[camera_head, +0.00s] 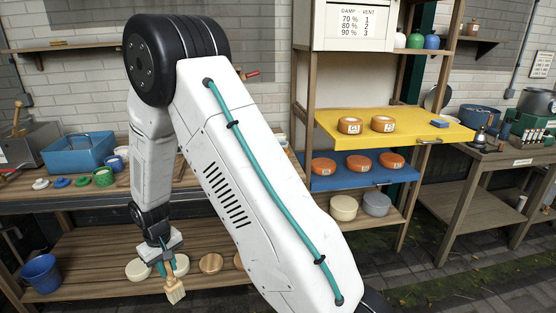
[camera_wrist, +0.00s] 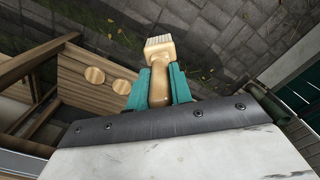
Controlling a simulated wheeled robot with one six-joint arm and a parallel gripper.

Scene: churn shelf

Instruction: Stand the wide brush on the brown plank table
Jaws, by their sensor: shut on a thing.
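My gripper (camera_head: 163,266) hangs low in front of the left plank bench in the head view, its teal fingers shut on the handle of the wide brush (camera_head: 175,291). The brush has a pale wooden handle and a broad head that points down, slightly tilted. In the wrist view the handle of the brush (camera_wrist: 160,84) sits between the fingers of my gripper (camera_wrist: 160,88), with the head beyond them over paving. A bench with a brown plank top (camera_head: 130,191) stands at the left; a second wooden table (camera_head: 498,153) stands at the right. I cannot tell which is the named table.
A rack with yellow (camera_head: 330,122) and blue shelves stands behind my arm. Paving at the lower right is clear.

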